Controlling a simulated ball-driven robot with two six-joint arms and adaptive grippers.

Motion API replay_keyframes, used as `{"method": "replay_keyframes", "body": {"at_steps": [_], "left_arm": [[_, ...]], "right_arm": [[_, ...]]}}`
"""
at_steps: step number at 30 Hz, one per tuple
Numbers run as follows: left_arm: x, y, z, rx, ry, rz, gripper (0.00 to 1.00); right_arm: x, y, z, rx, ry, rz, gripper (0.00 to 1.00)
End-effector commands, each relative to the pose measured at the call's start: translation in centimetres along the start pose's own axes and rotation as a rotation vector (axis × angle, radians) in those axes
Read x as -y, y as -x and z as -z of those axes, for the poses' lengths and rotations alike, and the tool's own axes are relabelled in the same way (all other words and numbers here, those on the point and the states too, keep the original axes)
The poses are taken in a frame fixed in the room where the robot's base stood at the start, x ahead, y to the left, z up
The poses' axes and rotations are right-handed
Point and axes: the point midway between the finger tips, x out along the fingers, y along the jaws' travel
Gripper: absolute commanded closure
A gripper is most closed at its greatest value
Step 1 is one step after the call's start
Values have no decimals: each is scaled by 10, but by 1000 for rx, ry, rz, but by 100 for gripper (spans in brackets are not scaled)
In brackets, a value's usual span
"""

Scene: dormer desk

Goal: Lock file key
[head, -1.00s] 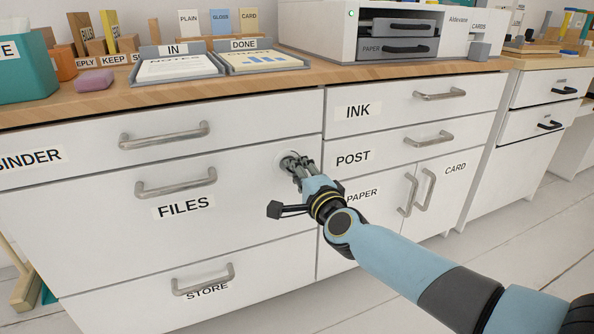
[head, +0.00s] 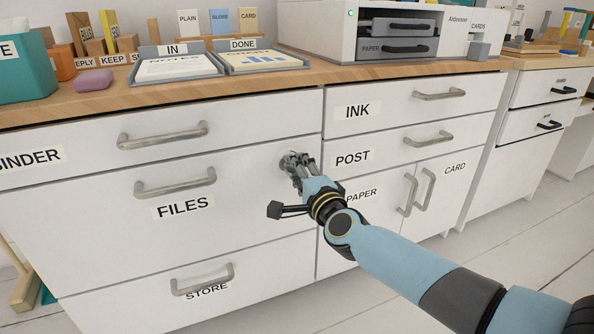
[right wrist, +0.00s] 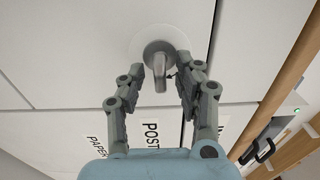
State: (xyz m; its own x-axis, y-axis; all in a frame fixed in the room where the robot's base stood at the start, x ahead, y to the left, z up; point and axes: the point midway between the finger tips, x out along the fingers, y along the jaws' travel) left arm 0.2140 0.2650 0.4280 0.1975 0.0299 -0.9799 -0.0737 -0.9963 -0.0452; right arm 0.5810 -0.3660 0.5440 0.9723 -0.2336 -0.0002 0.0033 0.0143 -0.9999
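The FILES drawer (head: 110,215) is shut, with a round pale lock plate at its upper right corner. In the right wrist view a grey metal key (right wrist: 160,78) sits in the round lock plate (right wrist: 163,48). My right gripper (head: 296,160) is in front of the lock. In the right wrist view the right gripper (right wrist: 168,78) is open, with one finger on each side of the key and a gap visible beside it. In the head view the gripper hides the key and most of the lock. My left gripper is not in view.
Drawer handles stick out nearby: the FILES handle (head: 175,182), the one above it (head: 163,136) and the POST handle (head: 428,139). The desktop (head: 260,83) above holds trays and a printer (head: 400,38). The space before the drawers is otherwise clear.

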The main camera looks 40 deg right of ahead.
Motion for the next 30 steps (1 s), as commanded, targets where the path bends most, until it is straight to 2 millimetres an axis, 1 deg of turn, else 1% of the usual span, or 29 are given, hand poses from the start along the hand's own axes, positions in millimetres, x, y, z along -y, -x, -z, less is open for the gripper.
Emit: {"method": "replay_keyframes", "body": {"at_steps": [2, 5, 12, 16, 21, 30], "left_arm": [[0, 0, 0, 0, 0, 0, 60], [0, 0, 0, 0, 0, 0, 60], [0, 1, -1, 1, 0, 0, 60], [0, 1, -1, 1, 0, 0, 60], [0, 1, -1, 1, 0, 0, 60], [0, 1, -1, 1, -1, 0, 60]], "right_arm": [[-1, 8, 0, 0, 0, -1, 66], [-1, 27, 0, 0, 0, -3, 66], [-2, 81, 0, 0, 0, -4, 66], [-2, 103, 0, 0, 0, -4, 66], [-1, 117, 0, -1, 0, -2, 66], [-1, 118, 0, 0, 0, -1, 66]]}}
